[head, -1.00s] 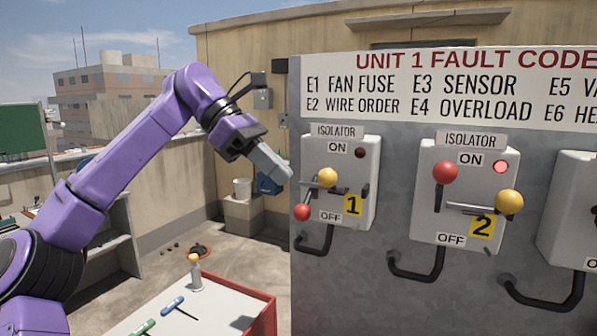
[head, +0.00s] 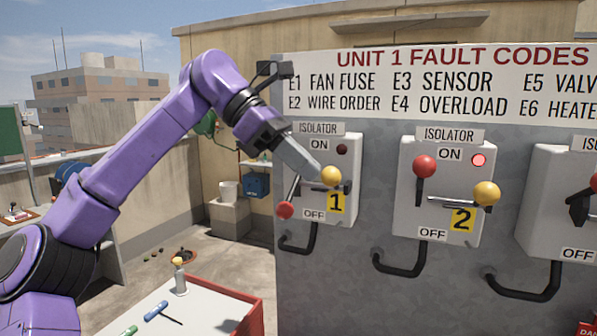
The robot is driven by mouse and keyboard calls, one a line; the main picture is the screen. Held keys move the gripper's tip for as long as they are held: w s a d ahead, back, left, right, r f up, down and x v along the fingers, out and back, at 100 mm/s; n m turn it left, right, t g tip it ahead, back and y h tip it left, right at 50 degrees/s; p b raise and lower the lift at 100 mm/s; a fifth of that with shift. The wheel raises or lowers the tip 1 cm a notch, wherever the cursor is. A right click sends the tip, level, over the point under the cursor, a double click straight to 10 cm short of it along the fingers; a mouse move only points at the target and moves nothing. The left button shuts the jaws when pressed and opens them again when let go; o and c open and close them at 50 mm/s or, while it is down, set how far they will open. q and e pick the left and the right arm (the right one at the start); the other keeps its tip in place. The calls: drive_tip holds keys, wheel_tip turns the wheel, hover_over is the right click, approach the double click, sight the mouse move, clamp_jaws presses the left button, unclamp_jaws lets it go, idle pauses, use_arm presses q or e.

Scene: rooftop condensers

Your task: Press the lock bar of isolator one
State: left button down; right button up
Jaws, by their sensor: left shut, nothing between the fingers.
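Isolator one (head: 347,200) is a pale box on the grey panel, marked with a yellow "1" label. Its lock bar (head: 316,188) runs across the front and ends in a yellow ball (head: 331,176). Its lever with a red ball (head: 285,211) points down toward OFF, and its lamp (head: 342,149) is dark. My left gripper (head: 318,173) is shut and empty, its tip right at the upper left of the yellow ball. I cannot tell if they touch. My right gripper is out of view.
Isolator two (head: 446,200) stands to the right, its red-ball lever up and its lamp lit red. A third isolator (head: 570,210) is cut off at the right. Black cable loops hang below. A red-edged cart (head: 225,312) holding tools stands at lower left.

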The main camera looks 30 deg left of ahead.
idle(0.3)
use_arm(q)
drive_tip(key=s+a+r+p, duration=0.2)
drive_tip(key=s+a+r, duration=0.2)
drive_tip(key=a, duration=0.7)
drive_tip(key=shift+r+p, duration=0.35)
drive_tip(key=shift+r, duration=0.5)
drive_tip(key=shift+w+d, duration=0.1)
